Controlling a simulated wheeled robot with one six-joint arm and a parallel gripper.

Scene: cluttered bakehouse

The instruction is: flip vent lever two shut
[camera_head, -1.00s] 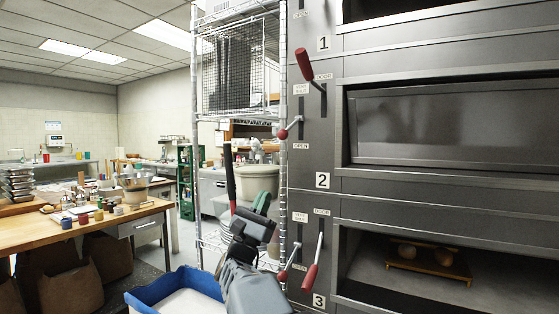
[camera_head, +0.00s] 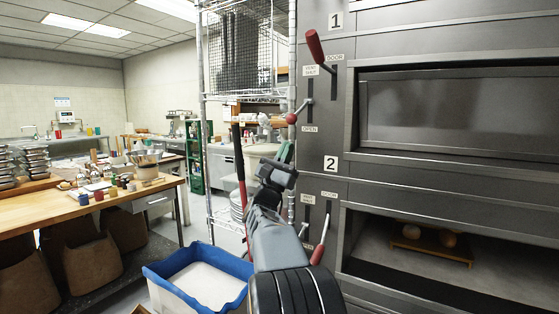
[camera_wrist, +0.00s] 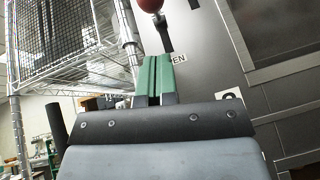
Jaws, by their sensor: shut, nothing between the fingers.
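The knob sits nearer the OPEN label. My gripper (camera_head: 285,152) has green fingers that are shut and empty. It is just below the knob, apparently apart from it. In the wrist view the knob (camera_wrist: 150,4) is at the top edge, beyond the fingertips (camera_wrist: 153,60), and is partly cut off.
The red door lever (camera_head: 315,46) stands up right of the vent slot. A wire rack (camera_head: 203,130) stands close at left.

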